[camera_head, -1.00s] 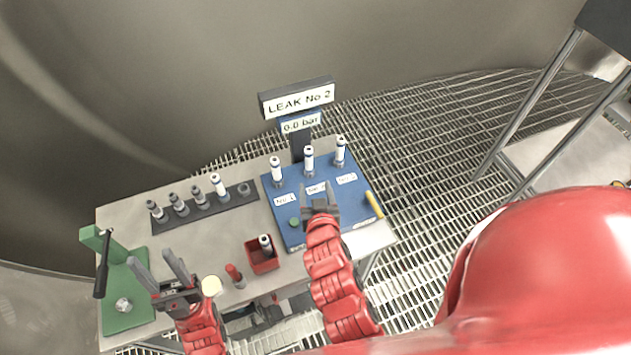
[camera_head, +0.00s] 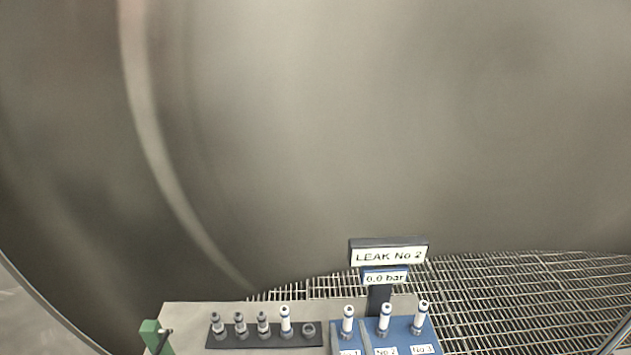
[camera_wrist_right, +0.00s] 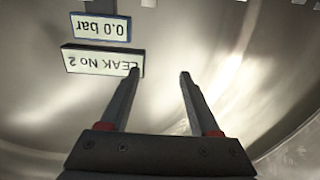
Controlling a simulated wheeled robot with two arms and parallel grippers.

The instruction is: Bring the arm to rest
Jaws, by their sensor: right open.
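My left gripper is in neither current view.
The blue block carries several white-topped fittings (camera_head: 385,318) below the "LEAK No 2" sign (camera_head: 388,255) and the "0.0 bar" display (camera_head: 385,279). A dark rack (camera_head: 262,340) with fittings stands left. A green tool (camera_head: 152,335) is farther left. Grating (camera_head: 520,290) lies behind.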

